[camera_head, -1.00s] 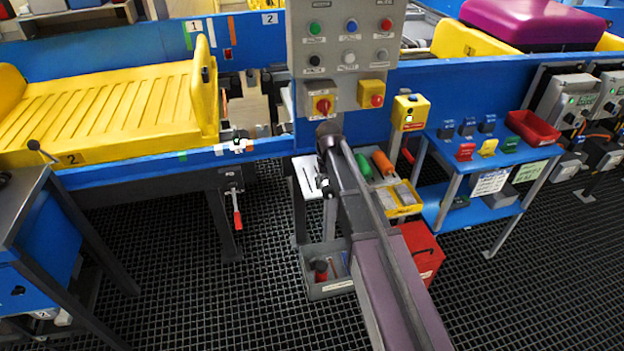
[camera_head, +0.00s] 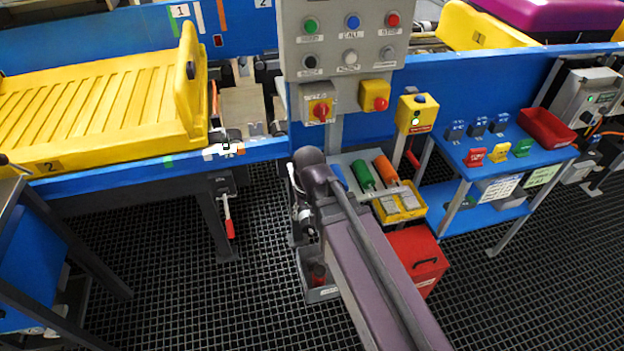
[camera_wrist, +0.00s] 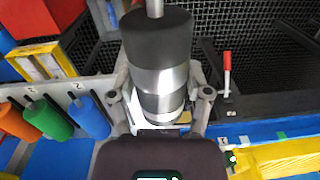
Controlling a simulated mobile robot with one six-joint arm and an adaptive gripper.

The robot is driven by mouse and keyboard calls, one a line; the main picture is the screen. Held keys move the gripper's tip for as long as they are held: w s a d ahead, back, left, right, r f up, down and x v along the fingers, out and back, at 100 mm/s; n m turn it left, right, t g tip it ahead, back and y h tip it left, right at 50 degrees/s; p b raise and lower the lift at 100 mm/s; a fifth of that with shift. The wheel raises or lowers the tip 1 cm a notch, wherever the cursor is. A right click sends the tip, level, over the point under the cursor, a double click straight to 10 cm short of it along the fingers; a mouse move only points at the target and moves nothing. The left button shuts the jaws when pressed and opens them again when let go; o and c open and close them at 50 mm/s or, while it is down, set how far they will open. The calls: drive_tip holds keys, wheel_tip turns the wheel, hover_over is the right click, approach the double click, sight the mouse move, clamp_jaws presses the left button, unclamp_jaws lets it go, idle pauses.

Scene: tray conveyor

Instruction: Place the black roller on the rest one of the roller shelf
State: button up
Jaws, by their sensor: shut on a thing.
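The black roller (camera_wrist: 157,42), black with shiny metal bands and a metal shaft end, fills the middle of the wrist view. My gripper (camera_wrist: 160,95) is shut on it, one finger on each side of the metal part. The roller shelf (camera_wrist: 68,89) is at the left of the wrist view, with orange (camera_wrist: 18,121), green (camera_wrist: 48,116) and blue (camera_wrist: 89,115) rollers beside the held one. In the head view the orange (camera_head: 385,169), green (camera_head: 363,172) and partly hidden blue (camera_head: 340,178) rollers show right of my arm. My wrist hides the gripper and black roller there.
A yellow tray (camera_head: 405,212) and red box (camera_head: 428,262) sit below the shelf. A grey bin (camera_head: 320,295) is on the floor. The control panel (camera_head: 343,50) stands above; the blue conveyor rail with a red-handled lever (camera_head: 228,222) is left.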

drive_tip(key=shift+r, duration=0.1)
idle(0.5)
drive_tip(key=shift+w, duration=0.25)
drive_tip(key=w, duration=0.4)
drive_tip(key=w+f+b, duration=0.1)
drive_tip(key=w, duration=0.9)
drive_tip(key=shift+d+f, duration=0.2)
drive_tip(key=shift+d, duration=0.05)
drive_tip(key=shift+w, duration=0.55)
wheel_tip(320, 180, down, 4)
drive_tip(key=b, duration=0.4)
drive_tip(key=shift+r, duration=0.15)
drive_tip(key=o, duration=1.4)
drive_tip(key=shift+c, duration=0.2)
